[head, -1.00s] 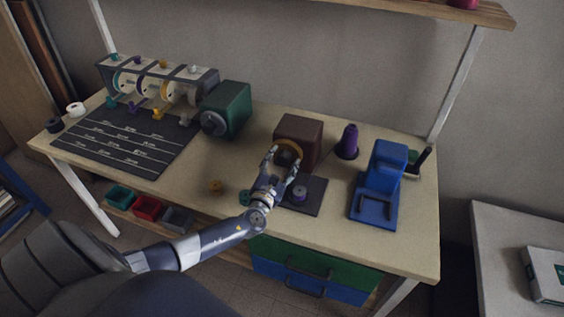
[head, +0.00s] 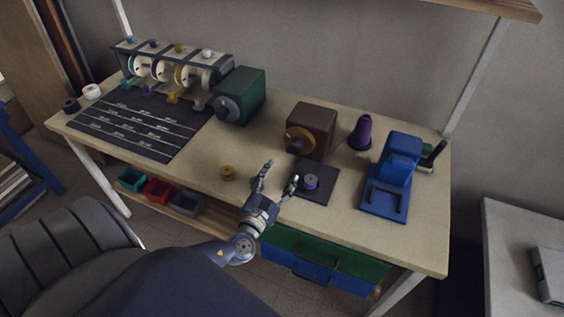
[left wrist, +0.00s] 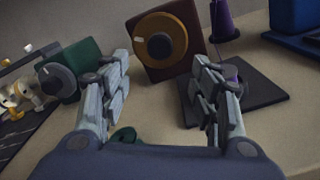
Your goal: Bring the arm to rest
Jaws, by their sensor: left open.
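My left gripper (head: 277,181) is open and empty. In the head view it is above the front edge of the table, left of a small black mat (head: 319,190) with a purple-and-grey spool (head: 311,182) on it. In the left wrist view its two fingers (left wrist: 167,95) stand wide apart. Beyond them is the brown box (left wrist: 183,68) with its orange-rimmed dial (left wrist: 160,45). The right finger partly hides the mat and the spool. My right gripper is in neither view.
A green box with a grey dial (head: 240,97), a purple cone (head: 361,132) and a blue machine (head: 392,178) stand on the table. A small brass spool (head: 227,173) lies left of my gripper. A dark chair (head: 66,245) is at lower left.

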